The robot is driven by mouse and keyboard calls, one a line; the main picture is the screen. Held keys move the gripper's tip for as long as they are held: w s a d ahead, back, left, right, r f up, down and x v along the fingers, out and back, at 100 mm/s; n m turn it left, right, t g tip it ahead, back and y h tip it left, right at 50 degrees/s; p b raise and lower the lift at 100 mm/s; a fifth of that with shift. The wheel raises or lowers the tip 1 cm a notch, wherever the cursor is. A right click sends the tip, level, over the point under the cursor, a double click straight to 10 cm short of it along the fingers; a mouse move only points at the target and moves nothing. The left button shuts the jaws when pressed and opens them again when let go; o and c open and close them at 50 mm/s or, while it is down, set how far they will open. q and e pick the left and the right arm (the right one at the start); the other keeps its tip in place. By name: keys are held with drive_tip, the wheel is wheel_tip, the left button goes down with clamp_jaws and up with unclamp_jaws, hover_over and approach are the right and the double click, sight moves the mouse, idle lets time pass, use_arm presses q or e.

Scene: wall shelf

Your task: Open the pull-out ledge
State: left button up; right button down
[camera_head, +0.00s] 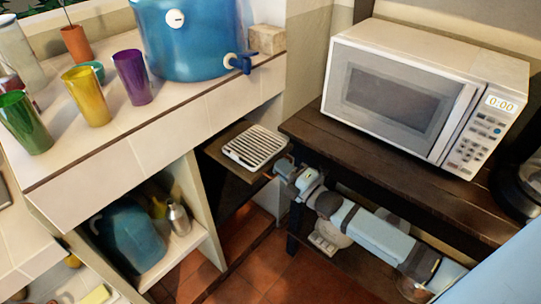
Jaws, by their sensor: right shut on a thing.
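The pull-out ledge (222,159) is a small dark wooden board in the corner gap between the tiled counter and the dark wooden table. A white slatted tray (255,147) lies on it. The ledge sticks out from below the counter level, above an open lower space. My right gripper (272,175) is at the ledge's right front edge and is shut on it; the exact grip is small and partly hidden. My right arm reaches in from the lower right, below the table top. My left gripper is not in view.
The table (310,130) holds a white microwave (400,95) close above my right arm. A blue water dispenser (190,40) and colored cups (132,78) stand on the tiled counter (200,118). A blue jug (130,238) stands in the shelf below.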

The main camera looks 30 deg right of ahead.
drive_tip(key=shift+s+f, duration=0.1)
drive_tip(key=shift+s, duration=0.3)
drive_tip(key=shift+f, duration=0.1)
drive_tip(key=c, duration=1.5)
unclamp_jaws()
drive_tip(key=shift+c, duration=0.2)
drive_tip(key=o, duration=0.3)
drive_tip(key=shift+s+d+r, duration=0.2)
drive_tip(key=shift+w, duration=0.1)
drive_tip(key=v, duration=1.4)
drive_tip(key=shift+p, duration=0.4)
